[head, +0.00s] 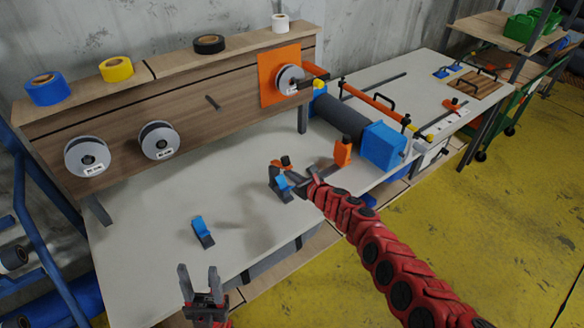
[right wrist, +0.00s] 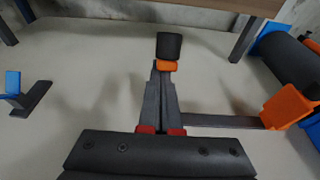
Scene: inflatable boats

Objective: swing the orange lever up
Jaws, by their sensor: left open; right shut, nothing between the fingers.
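An orange block (head: 342,152) stands on the table at the end of a flat dark bar. It also shows at the right in the right wrist view (right wrist: 288,106), its bar running left behind my fingers. A smaller orange piece with a black knob (head: 285,161) stands by a dark-and-blue fitting (head: 281,183). My right gripper (head: 308,183) is shut and empty beside that fitting. In the right wrist view its fingertips (right wrist: 163,72) overlap the small orange piece (right wrist: 167,66); contact is unclear. My left gripper (head: 200,276) is open and empty at the table's near edge.
A blue fitting (head: 203,231) stands left on the table, with bare tabletop around it. A blue box with a dark roller (head: 382,143) stands to the right. A wooden panel (head: 190,100) with tape rolls runs along the back.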

